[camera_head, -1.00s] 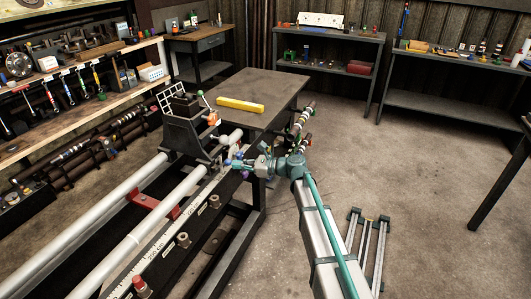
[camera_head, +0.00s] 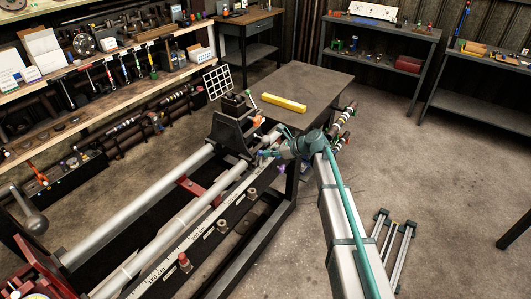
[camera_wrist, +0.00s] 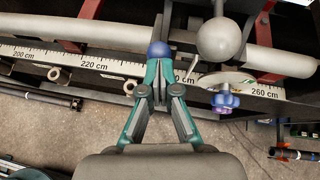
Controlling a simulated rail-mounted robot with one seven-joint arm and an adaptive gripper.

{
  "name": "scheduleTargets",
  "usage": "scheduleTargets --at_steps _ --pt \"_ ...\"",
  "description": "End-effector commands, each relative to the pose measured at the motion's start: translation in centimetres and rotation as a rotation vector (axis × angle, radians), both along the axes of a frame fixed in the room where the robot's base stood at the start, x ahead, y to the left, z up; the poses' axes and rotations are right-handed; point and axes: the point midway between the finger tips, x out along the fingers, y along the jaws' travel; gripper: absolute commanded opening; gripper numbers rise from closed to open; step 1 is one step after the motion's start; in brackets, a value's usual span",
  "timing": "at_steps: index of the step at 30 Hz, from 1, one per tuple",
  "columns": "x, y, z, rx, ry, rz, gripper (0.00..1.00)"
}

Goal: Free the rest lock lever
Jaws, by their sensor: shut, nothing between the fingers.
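The dark rest (camera_head: 232,130) stands across the lathe's rails, with a green-tipped lever (camera_head: 250,97) and an orange part (camera_head: 257,121) on it. My gripper (camera_head: 268,154) is at its front right foot, small and partly hidden by my wrist. In the wrist view my gripper (camera_wrist: 160,68) is shut and empty, its fingertips just below a blue ball (camera_wrist: 158,49). I cannot tell whether they touch. To its right are a large grey ball knob (camera_wrist: 222,40) and a purple-blue lobed knob (camera_wrist: 226,102). Which one belongs to the rest lock lever is not clear.
A rail with a centimetre scale (camera_wrist: 75,61) runs beneath the knobs. Round fittings (camera_head: 223,227) line the bed's front side. A table (camera_head: 310,82) with a yellow bar (camera_head: 284,103) stands behind the rest.

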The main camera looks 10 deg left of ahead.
Motion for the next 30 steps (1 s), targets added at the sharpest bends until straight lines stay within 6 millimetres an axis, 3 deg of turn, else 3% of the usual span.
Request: scheduleTargets --at_steps 19,27,30 --pt "0.0 -0.6 0.1 0.001 0.0 -0.002 0.0" --pt "-1.1 -4.2 -0.5 0.0 0.001 -0.003 0.0" --pt "-1.3 -5.8 0.7 0.001 -0.004 -0.002 0.0"
